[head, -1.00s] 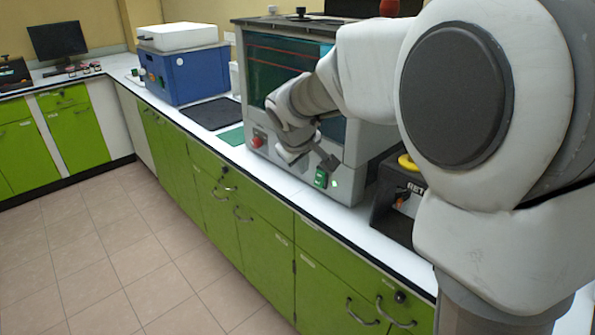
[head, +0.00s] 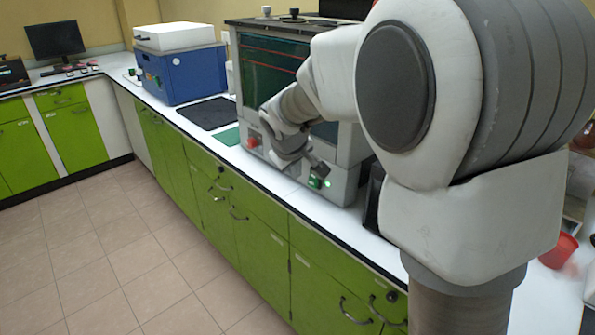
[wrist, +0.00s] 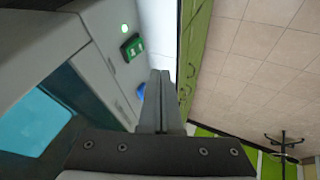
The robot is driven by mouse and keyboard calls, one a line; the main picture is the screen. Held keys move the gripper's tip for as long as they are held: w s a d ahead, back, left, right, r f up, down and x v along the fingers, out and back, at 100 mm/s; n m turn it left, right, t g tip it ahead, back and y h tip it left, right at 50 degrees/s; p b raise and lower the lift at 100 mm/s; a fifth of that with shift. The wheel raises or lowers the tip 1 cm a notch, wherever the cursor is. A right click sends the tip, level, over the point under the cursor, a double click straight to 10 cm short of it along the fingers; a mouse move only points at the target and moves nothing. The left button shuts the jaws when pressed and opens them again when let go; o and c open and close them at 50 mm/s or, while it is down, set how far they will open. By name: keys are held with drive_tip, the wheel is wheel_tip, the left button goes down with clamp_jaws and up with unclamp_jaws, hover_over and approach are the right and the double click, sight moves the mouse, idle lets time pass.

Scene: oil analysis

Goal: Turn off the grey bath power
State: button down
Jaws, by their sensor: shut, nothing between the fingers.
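The grey bath (head: 345,186) is a large grey cabinet with a teal window on the counter. Its green power switch (head: 315,182) sits low on the front, next to a lit green light (head: 327,184). The wrist view also shows the switch (wrist: 131,47) and glowing light (wrist: 124,28). My gripper (head: 321,167) is just above the switch in the head view. In the wrist view its fingers (wrist: 160,76) are together and empty, with the switch to their left. I cannot tell whether they touch the bath.
A red knob (head: 252,142) is on the bath's left front. A blue part (wrist: 141,91) shows near the fingers. A blue box unit (head: 188,75) and dark mat (head: 210,113) stand left on the counter. A red cup (head: 558,250) is at right. The floor is clear.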

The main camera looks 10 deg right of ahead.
sight(311, 180)
drive_tip(key=x, duration=0.3)
drive_tip(key=d+x, duration=0.1)
drive_tip(key=x, duration=0.2)
drive_tip(key=d+x, duration=0.1)
drive_tip(key=x, duration=0.3)
drive_tip(key=shift+w+r+b, duration=0.25)
drive_tip(key=shift+r+b, duration=0.05)
drive_tip(key=shift+b, duration=0.1)
drive_tip(key=shift+w+d+f, duration=0.15)
drive_tip(key=shift+w+d, duration=0.3)
drive_tip(key=shift+d, duration=0.1)
drive_tip(key=shift+f, duration=0.1)
drive_tip(key=b, duration=0.3)
drive_tip(key=shift+d+f+h, duration=0.1)
drive_tip(key=shift+f+h, duration=0.2)
drive_tip(key=shift+f, duration=0.1)
drive_tip(key=shift+w+d+r, duration=0.1)
drive_tip(key=shift+r, duration=0.3)
drive_tip(key=shift+r+p, duration=0.1)
drive_tip(key=shift+p, duration=0.2)
drive_tip(key=shift+r+p, duration=0.5)
drive_tip(key=shift+r, duration=0.2)
